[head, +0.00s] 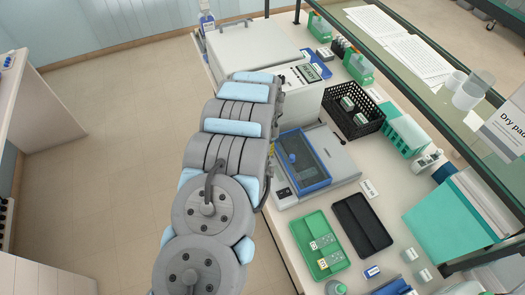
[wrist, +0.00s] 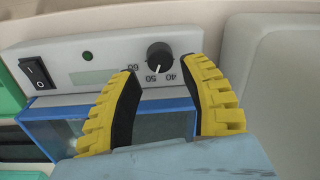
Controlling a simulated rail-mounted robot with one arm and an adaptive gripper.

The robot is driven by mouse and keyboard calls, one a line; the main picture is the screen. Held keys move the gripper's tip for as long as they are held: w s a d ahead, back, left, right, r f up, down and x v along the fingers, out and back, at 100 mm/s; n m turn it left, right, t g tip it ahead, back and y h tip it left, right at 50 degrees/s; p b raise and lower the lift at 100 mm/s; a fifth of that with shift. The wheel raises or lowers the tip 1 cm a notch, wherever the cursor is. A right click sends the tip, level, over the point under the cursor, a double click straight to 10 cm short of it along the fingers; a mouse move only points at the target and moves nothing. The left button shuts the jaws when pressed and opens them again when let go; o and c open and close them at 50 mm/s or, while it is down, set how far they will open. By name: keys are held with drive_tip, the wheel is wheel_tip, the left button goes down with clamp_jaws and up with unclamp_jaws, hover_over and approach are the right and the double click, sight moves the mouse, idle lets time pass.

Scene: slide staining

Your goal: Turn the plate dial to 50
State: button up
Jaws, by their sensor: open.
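The plate dial (wrist: 159,56) is a round black knob on a pale control panel (wrist: 188,43) in the wrist view. The numbers 40, 50 and 60 are printed beside it, upside down in this view. A white mark on the knob points down in the picture, towards 50; its exact setting is hard to read. My gripper (wrist: 160,67) is open, its yellow and black fingers spread to the left and right of the knob. Contact with the knob is not visible. In the head view, the blue-framed plate device (head: 330,150) shows, but my arm hides the dial and gripper.
The panel also has a black rocker switch (wrist: 38,73) and a green light (wrist: 88,56). A large pale box (wrist: 285,65) stands close on the right. In the head view, a green tray (head: 309,226), a dark tray (head: 362,222) and a black basket (head: 358,125) surround the device.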

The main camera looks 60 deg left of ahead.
drive_tip(key=shift+d+r, duration=0.1)
drive_tip(key=shift+r, duration=1.5)
drive_tip(key=shift+w, duration=0.1)
